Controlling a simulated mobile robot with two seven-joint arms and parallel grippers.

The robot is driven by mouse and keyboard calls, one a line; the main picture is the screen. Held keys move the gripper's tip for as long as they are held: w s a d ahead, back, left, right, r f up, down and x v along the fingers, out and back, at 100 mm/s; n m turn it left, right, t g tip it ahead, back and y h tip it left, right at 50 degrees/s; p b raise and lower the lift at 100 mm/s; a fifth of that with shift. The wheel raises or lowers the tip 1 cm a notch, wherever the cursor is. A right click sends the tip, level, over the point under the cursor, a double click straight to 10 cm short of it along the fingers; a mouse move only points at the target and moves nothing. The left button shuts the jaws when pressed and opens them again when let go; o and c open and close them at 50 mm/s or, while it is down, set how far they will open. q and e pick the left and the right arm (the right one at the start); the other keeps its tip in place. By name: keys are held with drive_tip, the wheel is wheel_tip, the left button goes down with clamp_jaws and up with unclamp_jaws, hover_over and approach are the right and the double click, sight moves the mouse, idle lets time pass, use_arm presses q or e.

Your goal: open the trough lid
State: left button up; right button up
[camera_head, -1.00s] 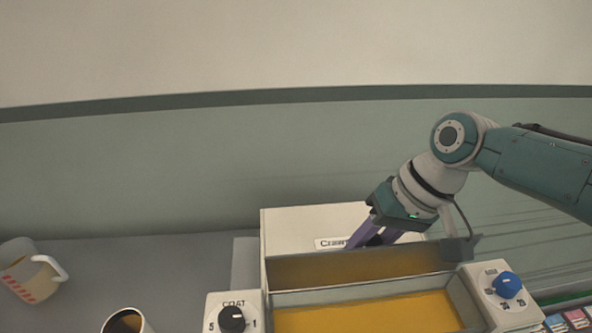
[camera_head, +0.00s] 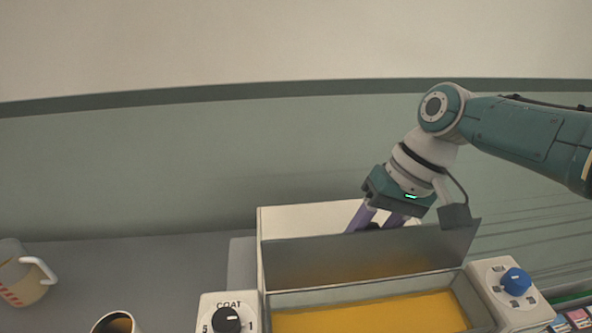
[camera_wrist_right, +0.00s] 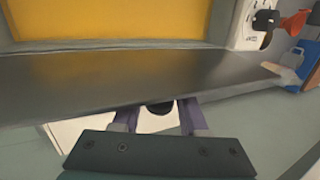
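The trough (camera_head: 262,255) is a pale box with orange-yellow liquid inside. Its grey metal lid (camera_head: 370,256) stands raised along the back of the opening, orange tint low on its face. In the head view my right gripper (camera_head: 376,222) is behind the lid's top edge, purple fingers pointing down. In the right wrist view the lid (camera_wrist_right: 150,80) crosses the picture and hides the fingertips. The fingers of my right gripper (camera_wrist_right: 160,118) are apart, a dark rounded piece (camera_wrist_right: 160,107) between them; whether they grip it I cannot tell. My left gripper is not in view.
A dial panel marked COAT (camera_head: 228,318) with a black knob is at the trough's left, and a blue-knobbed panel (camera_head: 512,285) at its right. A mug (camera_head: 22,275) and a cup (camera_head: 117,324) stand left. The grey bench between is mostly clear.

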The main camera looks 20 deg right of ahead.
drive_tip(key=shift+o, duration=1.1)
